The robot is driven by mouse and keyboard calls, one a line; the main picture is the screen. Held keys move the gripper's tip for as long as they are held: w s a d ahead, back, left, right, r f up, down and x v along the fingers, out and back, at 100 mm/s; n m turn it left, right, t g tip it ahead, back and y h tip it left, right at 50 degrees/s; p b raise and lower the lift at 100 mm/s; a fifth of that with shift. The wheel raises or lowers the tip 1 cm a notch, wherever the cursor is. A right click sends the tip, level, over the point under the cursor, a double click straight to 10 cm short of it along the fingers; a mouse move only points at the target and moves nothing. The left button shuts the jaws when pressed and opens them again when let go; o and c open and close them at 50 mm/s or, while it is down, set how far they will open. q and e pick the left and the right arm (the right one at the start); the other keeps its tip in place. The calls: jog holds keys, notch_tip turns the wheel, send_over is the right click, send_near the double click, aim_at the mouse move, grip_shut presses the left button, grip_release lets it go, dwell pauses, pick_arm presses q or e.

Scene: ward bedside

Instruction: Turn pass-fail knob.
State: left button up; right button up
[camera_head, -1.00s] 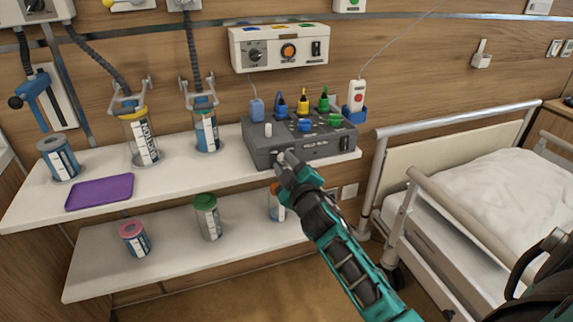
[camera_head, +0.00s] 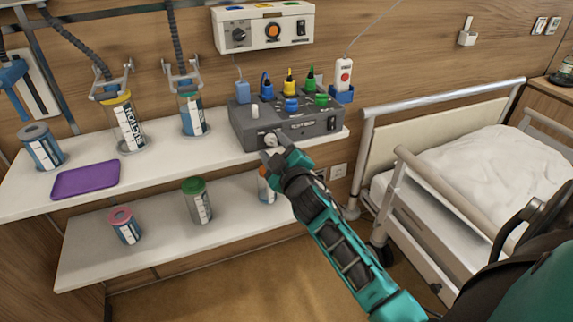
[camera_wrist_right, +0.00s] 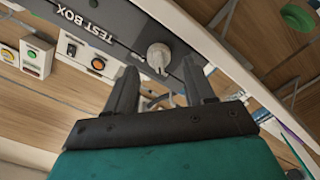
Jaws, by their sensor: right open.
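The grey test box (camera_head: 285,126) stands on the upper shelf, and the wrist view shows its "TEST BOX" lettering upside down. A round pale knob (camera_head: 271,139) is on its front face; it also shows in the wrist view (camera_wrist_right: 158,57). My right gripper (camera_head: 276,149) is open right in front of this knob. In the wrist view the two fingers (camera_wrist_right: 160,72) point at the box front, one on each side of the knob in the picture. A gap seems to remain between fingers and knob; I cannot tell whether they touch. My left gripper is not in view.
Coloured plugs and caps crowd the box top, with a white handset (camera_head: 344,76) at its right. A wall panel (camera_head: 262,27) hangs above. Canisters and a purple tray (camera_head: 86,180) are at the left. The lower shelf (camera_head: 160,245) lies below my gripper; a bed (camera_head: 455,165) is at the right.

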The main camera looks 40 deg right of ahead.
jog(key=v, duration=1.1)
jog(key=shift+s, duration=0.4)
jog(key=shift+a, duration=0.2)
